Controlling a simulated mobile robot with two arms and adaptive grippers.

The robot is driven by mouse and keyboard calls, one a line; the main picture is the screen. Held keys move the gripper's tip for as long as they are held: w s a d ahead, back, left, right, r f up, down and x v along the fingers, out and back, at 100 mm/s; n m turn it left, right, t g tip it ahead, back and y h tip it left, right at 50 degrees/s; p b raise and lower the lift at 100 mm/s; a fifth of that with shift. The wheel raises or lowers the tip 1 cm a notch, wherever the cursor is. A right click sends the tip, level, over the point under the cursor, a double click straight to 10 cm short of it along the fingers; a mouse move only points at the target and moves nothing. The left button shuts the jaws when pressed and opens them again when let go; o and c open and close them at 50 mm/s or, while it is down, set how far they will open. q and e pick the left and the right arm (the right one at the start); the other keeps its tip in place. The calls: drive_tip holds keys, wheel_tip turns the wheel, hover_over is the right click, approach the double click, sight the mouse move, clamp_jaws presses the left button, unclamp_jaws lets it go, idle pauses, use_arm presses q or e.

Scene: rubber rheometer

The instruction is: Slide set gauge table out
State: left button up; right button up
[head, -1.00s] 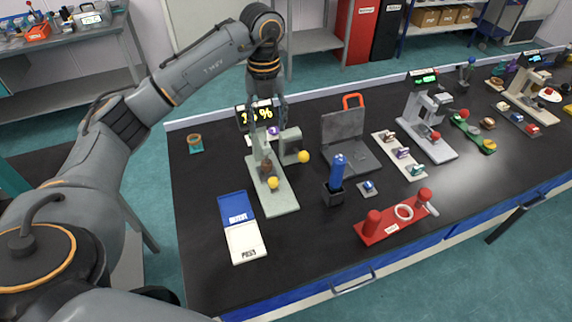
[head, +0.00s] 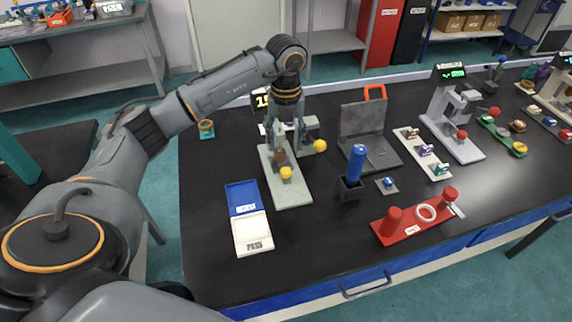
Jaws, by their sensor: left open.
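The set gauge (head: 291,192) stands on the dark bench left of centre, a pale green base with an upright and a yellow-digit display (head: 262,101) behind. A yellow knob (head: 286,173) sits low at the front of its base, next to a small brown piece (head: 280,156). A second yellow knob (head: 320,146) sticks out on its right side. My left gripper (head: 289,143) points down over the gauge, open, with its fingers near the brown piece. Whether it touches anything I cannot tell. The gripper hides part of the upright, the display and the table. My right gripper is not in view.
A blue and white tray (head: 240,199) lies front left. A grey open case (head: 364,124), a blue-handled tool in a dark holder (head: 351,184) and a red fixture (head: 397,225) stand to the right. The front left bench is clear.

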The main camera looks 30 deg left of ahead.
sight(286, 169)
use_arm(q)
wheel_tip(286, 169, down, 8)
drive_tip(key=shift+f+p, duration=0.1)
drive_tip(key=shift+p, duration=0.7)
drive_tip(key=shift+f, duration=0.65)
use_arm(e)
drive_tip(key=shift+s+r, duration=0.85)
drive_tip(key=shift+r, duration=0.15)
use_arm(q)
drive_tip(key=shift+c, duration=0.6)
clamp_jaws()
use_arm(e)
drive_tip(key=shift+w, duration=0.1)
